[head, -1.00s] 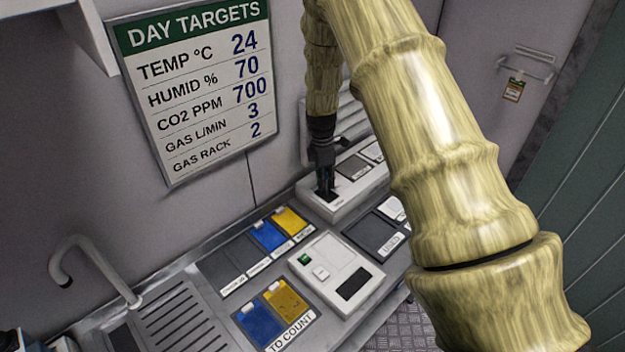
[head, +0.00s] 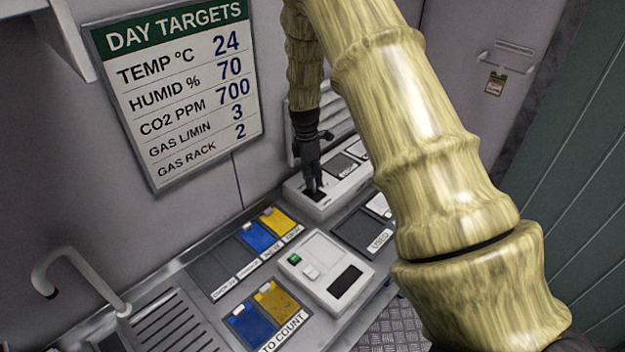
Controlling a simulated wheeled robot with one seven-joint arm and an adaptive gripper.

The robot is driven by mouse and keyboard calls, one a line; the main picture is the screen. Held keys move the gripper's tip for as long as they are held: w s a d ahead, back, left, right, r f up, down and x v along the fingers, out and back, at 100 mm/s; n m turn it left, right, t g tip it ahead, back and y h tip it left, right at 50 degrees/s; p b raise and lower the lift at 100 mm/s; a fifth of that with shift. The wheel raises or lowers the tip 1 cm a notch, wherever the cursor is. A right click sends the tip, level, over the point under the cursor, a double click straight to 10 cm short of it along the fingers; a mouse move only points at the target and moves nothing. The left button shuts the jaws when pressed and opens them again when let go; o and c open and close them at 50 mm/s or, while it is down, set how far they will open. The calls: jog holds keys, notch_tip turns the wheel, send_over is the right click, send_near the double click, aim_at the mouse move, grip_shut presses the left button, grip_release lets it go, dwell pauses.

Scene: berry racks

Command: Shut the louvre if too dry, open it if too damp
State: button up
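The day targets board (head: 185,95) on the wall reads TEMP 24, HUMID 70, CO2 700, GAS L/MIN 3 and GAS RACK 2. A white slatted panel (head: 345,122), perhaps the louvre, stands behind my arm at the back of the bench and is partly hidden. My gripper (head: 314,190) points down at a dark slot on a pale control box (head: 322,207) in front of that panel. Its fingers are dark and small here, and I cannot tell whether they are open or touching the box. No humidity reading can be read.
A white device (head: 325,270) with a green button and dark display sits on the bench. Blue (head: 246,328) and yellow (head: 277,300) cards lie at TO COUNT; more cards lie behind. A tap (head: 80,270) and drainer are at left. My arm covers the right middle.

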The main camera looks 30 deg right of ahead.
notch_tip(320, 180, up, 10)
jog(key=w, duration=0.1)
jog(key=shift+w+a+r, duration=0.15)
jog(key=shift+r, duration=0.1)
